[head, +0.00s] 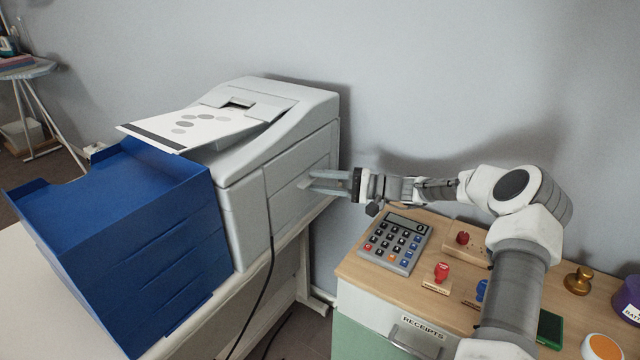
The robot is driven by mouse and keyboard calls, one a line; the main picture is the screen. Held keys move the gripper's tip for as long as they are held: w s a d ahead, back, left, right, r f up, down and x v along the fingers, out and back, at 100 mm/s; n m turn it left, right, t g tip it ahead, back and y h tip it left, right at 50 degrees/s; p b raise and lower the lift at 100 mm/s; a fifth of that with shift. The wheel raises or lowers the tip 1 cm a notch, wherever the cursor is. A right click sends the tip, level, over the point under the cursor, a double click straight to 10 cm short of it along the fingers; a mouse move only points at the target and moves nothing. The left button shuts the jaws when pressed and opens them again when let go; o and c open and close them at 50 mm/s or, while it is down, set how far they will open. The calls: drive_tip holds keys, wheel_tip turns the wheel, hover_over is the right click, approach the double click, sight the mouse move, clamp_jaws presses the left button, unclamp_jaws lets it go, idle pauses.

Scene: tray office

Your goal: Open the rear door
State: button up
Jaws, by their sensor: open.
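A light grey printer (245,145) stands on a white table against the wall. Its right-hand side carries a large panel (290,200) set off by a seam, which looks closed; I take this to be the rear door. My gripper (318,182) is level with the panel's upper part, its fingers pointing left at a small light grip (304,182). The fingers are open. I cannot tell whether they touch the grip or straddle it. The panel's far edge is partly hidden behind the fingers.
A blue tray stack (150,240) stands in front of the printer. A wooden-topped cabinet (350,262) at the right holds a calculator (395,242), a red stamp (440,275) and other small items below my arm. A black cable (268,270) hangs below the printer. A gap separates table and cabinet.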

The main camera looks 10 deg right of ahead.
clamp_jaws()
idle(1.5)
